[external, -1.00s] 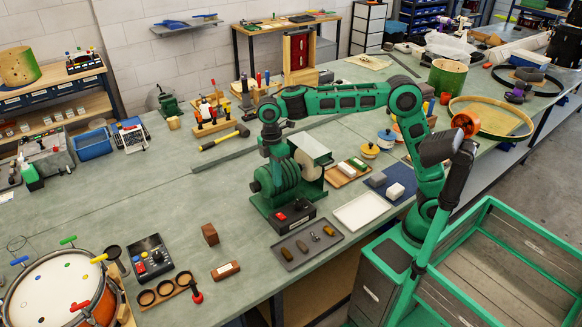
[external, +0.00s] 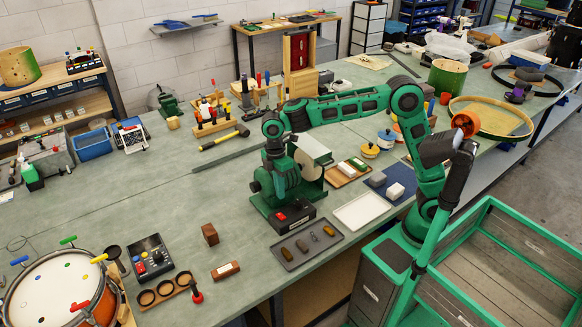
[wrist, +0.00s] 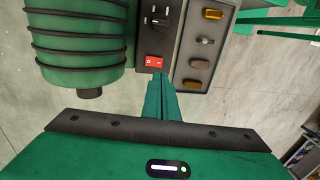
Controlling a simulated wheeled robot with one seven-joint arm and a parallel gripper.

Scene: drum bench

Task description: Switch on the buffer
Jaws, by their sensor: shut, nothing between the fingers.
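The buffer is a green ribbed machine (external: 262,187) on the bench, and its ribbed body (wrist: 80,45) fills the upper left of the wrist view. A black control box (external: 290,219) sits at its front, with a red rocker switch (external: 281,217). The switch (wrist: 155,62) shows white marks in the wrist view; I cannot tell which way it is tilted. My gripper (wrist: 163,80) is shut and empty, its fingertips just below the switch in the wrist view. Whether they touch the box is unclear. In the external view the fingers are hard to pick out against the green buffer.
A grey tray (external: 322,252) with several small pieces lies just in front of the control box. A white tray (external: 362,210) is to its right. A wooden block (external: 210,234) stands to the left. The bench left of the buffer is mostly clear.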

